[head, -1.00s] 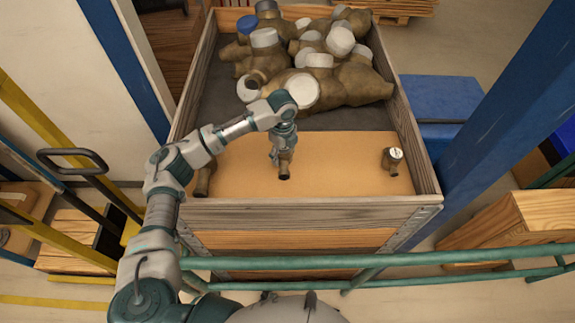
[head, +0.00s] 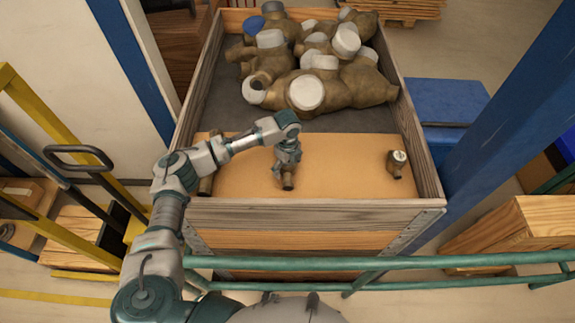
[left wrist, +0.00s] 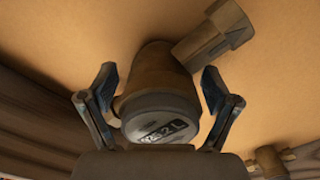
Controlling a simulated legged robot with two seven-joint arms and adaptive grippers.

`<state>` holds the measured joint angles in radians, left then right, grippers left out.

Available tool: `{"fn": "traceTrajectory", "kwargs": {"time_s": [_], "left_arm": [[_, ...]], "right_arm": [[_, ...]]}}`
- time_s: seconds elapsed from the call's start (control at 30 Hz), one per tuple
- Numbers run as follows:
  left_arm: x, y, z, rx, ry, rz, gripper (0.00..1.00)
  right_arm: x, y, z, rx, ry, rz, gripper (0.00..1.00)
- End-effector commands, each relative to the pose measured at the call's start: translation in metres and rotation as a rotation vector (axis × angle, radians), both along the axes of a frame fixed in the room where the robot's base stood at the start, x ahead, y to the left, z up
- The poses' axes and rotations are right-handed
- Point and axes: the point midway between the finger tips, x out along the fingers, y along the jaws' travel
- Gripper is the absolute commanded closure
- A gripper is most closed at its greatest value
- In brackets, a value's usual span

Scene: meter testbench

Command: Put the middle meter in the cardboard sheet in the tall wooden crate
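The middle meter (head: 288,181) is a small brass body on the orange-brown cardboard sheet (head: 341,170) inside the tall wooden crate (head: 310,214). My left gripper (head: 287,166) is over it and hides its upper part. In the left wrist view, the meter's round grey cap (left wrist: 160,118) and brass body (left wrist: 155,72) lie between the two fingers of the left gripper (left wrist: 160,85). The fingers are spread, with gaps at both sides of the meter. The right meter (head: 396,163) stands on the sheet, and the left meter (head: 205,184) is partly hidden by my arm. My right gripper is not in view.
Large brass meters (head: 330,88) with white and blue caps are piled in the far part of the crate. The crate walls surround the sheet. A green rail (head: 450,259) runs in front, and a blue post (head: 500,120) stands at the right.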

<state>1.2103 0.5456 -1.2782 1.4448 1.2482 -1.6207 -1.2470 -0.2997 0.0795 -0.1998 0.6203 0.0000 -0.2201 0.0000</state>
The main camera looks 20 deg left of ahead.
Motion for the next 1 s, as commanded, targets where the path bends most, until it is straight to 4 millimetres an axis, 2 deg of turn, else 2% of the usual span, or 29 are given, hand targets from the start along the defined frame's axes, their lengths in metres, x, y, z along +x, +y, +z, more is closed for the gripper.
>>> {"fn": "traceTrajectory", "kwargs": {"time_s": [0.27, 0.37, 0.7, 0.83, 1.0], "left_arm": [[0.001, 0.000, 0.006, 0.000, -0.001, 0.000, 0.12], [0.001, 0.000, 0.021, -0.002, -0.005, 0.000, 0.12], [0.001, 0.000, 0.094, -0.002, -0.003, 0.000, 0.12], [0.001, 0.000, 0.112, -0.001, -0.003, 0.001, 0.12], [0.001, 0.000, 0.121, 0.000, -0.001, 0.001, 0.12]], "right_arm": [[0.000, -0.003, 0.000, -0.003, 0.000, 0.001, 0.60], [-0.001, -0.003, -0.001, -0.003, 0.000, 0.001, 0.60], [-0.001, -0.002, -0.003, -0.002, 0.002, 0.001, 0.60], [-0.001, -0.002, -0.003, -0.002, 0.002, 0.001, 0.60], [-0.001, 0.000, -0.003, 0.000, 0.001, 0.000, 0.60]]}}
